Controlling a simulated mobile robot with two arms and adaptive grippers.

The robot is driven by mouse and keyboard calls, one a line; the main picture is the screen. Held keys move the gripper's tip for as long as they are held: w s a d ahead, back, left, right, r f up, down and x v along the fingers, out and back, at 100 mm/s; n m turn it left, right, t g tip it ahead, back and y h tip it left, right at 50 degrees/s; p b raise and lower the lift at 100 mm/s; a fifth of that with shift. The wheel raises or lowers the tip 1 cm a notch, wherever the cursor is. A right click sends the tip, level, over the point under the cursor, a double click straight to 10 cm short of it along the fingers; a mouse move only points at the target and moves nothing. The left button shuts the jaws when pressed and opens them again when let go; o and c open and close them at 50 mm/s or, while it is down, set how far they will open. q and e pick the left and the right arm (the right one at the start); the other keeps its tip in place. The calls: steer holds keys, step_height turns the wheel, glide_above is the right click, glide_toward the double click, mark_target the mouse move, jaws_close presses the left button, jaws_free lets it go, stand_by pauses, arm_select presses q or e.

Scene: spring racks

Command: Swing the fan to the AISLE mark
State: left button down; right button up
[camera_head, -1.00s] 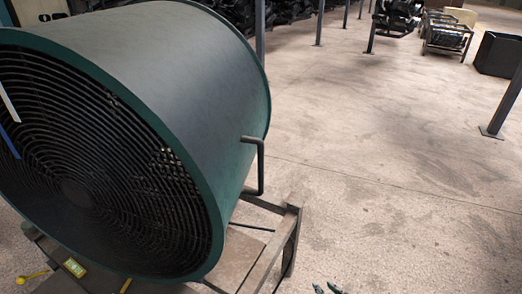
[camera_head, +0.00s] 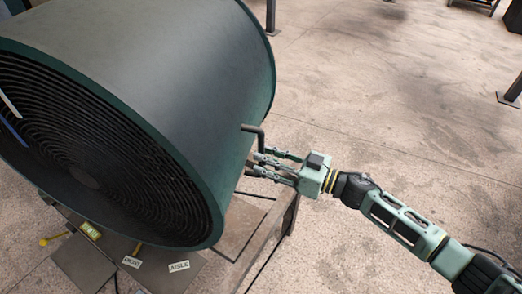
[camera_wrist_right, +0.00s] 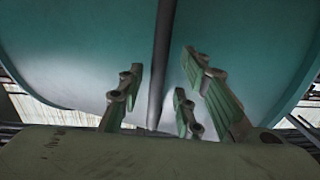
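The big drum fan (camera_head: 150,80) with a dark green shell and a round black grille (camera_head: 85,165) faces the lower left. A bent dark handle (camera_head: 257,133) sticks out from its right side. My right gripper (camera_head: 258,163) is at the handle, fingers open. In the right wrist view the handle (camera_wrist_right: 161,60) runs between the spread fingers (camera_wrist_right: 172,100), with the fan's green shell (camera_wrist_right: 70,50) behind it. The AISLE label (camera_head: 179,267) lies on the stand below the fan, right of another white label (camera_head: 132,262). My left gripper is not in view.
The fan rests on a metal stand (camera_head: 275,225) with an open frame at its right. A yellow knob (camera_head: 43,242) shows at the lower left. Posts (camera_head: 511,95) stand at the right and back. The concrete floor (camera_head: 400,100) on the right is clear.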

steer(key=shift+x, duration=1.15)
steer(key=shift+w, duration=0.1)
jaws_close()
steer(key=shift+d, duration=0.1)
